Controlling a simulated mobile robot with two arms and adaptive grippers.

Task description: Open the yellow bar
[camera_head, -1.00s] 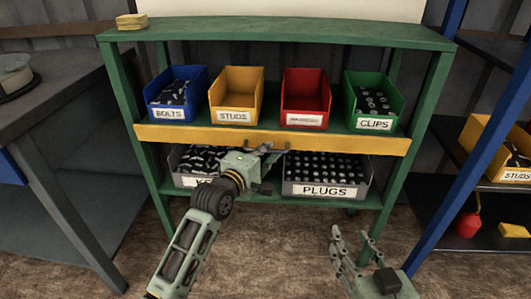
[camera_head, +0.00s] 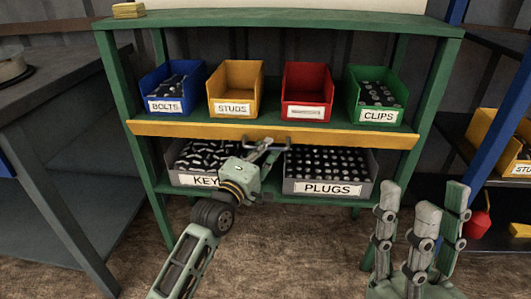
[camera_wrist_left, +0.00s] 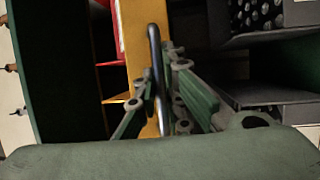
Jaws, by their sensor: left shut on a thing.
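The yellow bar (camera_head: 330,138) runs across the front of the green shelf, below the row of coloured bins. Its dark handle (camera_head: 243,139) is at the middle of the bar. My left gripper (camera_head: 268,148) is shut on the handle, with the fingers partly covering it. In the left wrist view the handle (camera_wrist_left: 155,50) passes between the fingers of my left gripper (camera_wrist_left: 160,90), beside the yellow bar (camera_wrist_left: 130,45). My right gripper (camera_head: 422,205) is at the lower right, fingers spread and empty, apart from the bar.
Blue, yellow, red and green bins stand above the bar. The KEYS bin (camera_head: 196,181) and PLUGS bin (camera_head: 329,187) sit on the lower level. A grey bench (camera_head: 45,150) is at left, a blue-framed rack (camera_head: 490,120) at right. Floor in front is open.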

